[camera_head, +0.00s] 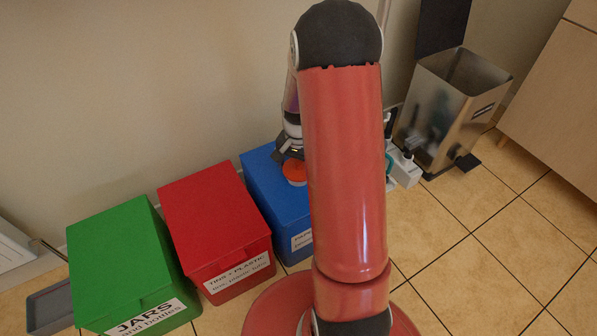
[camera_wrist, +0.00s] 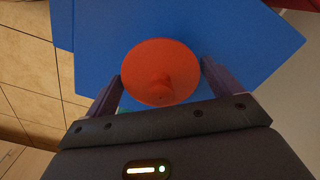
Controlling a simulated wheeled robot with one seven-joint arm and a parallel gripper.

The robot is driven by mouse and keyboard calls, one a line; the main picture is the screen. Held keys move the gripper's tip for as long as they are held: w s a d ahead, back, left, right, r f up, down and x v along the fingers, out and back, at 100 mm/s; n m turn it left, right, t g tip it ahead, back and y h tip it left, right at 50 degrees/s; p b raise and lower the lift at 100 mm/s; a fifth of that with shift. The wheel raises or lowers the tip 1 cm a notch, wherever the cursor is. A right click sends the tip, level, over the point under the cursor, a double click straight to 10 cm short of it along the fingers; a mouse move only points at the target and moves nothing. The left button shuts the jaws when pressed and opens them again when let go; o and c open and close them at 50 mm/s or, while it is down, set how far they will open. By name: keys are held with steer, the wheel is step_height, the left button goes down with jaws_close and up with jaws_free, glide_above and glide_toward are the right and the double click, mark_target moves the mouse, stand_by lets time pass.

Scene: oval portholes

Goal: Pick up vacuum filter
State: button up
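The vacuum filter appears to be the round orange-red piece (camera_head: 295,172) on the lid of the blue bin (camera_head: 262,176). My gripper (camera_wrist: 163,75) is open, with one finger on each side of the disc's near part. The disc's edges are close to both fingers; I cannot tell whether they touch. In the head view my gripper (camera_head: 288,150) is just behind the filter, partly hidden by my arm.
A red bin (camera_head: 212,215) and a green bin (camera_head: 125,255) stand left of the blue one. A metal bin (camera_head: 450,110) with its lid up and a white power strip (camera_head: 405,168) are to the right. The wall is close behind. Tiled floor is clear at front right.

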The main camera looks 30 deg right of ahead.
steer(key=c, duration=0.7)
steer(key=shift+o, duration=0.2)
steer(key=shift+r, duration=0.1)
